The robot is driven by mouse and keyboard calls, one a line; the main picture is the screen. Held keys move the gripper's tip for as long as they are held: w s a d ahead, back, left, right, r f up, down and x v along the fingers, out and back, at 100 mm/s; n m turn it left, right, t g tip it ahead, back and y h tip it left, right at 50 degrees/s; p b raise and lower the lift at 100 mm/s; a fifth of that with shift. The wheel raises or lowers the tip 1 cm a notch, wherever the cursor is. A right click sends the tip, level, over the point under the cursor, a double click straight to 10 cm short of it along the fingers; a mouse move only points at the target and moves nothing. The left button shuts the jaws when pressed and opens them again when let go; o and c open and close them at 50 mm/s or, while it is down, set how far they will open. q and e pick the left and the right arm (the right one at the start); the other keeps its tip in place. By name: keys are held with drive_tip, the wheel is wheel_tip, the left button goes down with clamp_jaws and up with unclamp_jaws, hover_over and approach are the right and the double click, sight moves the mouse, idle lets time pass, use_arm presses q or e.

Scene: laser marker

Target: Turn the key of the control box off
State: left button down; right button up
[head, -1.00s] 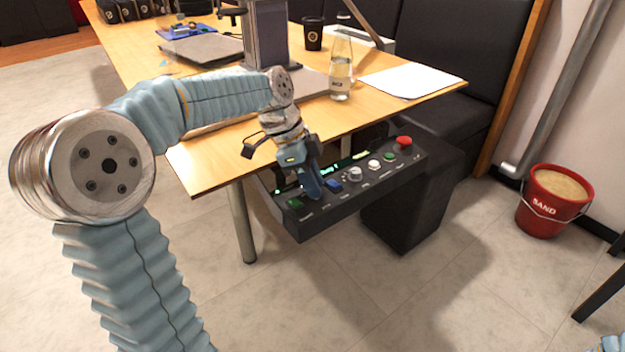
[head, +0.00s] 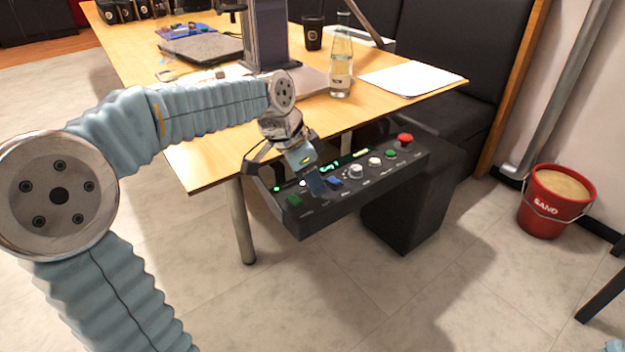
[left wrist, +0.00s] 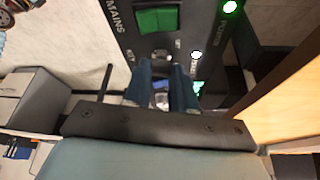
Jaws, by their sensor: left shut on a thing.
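The control box (head: 378,187) is a dark panel with a row of knobs and lamps, just below the table's front edge. My left gripper (head: 316,184) is at its left part, between a green switch and a blue switch. In the left wrist view its two blue fingers (left wrist: 162,84) point at the panel, just below the green MAINS switch (left wrist: 158,20). The fingers are shut on the key (left wrist: 161,85), a small silvery piece mostly hidden between them. The key's angle is hard to tell. My right gripper is out of view.
A green POWER lamp (left wrist: 230,7) and a white lamp (left wrist: 196,54) are lit. A red emergency button (head: 405,138) is at the box's right end. A red sand bucket (head: 546,205) stands right.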

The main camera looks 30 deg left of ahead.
use_arm(q)
drive_tip(key=n+y, duration=0.1)
drive_tip(key=n, duration=0.1)
drive_tip(key=n+t+y, duration=0.1)
drive_tip(key=n, duration=0.2)
drive_tip(key=shift+d+n+b, duration=0.15)
drive_tip(key=shift+n+b, duration=0.15)
drive_tip(key=n+y, duration=0.1)
drive_tip(key=n, duration=0.2)
drive_tip(key=n+y+b, duration=0.1)
drive_tip(key=n, duration=0.2)
drive_tip(key=shift+d+y+b, duration=0.15)
drive_tip(key=shift+y+b, duration=0.15)
drive_tip(key=shift+g, duration=0.3)
drive_tip(key=c, duration=0.9)
unclamp_jaws()
drive_tip(key=p+v, duration=0.2)
drive_tip(key=v, duration=1.2)
drive_tip(key=shift+s+f, duration=0.1)
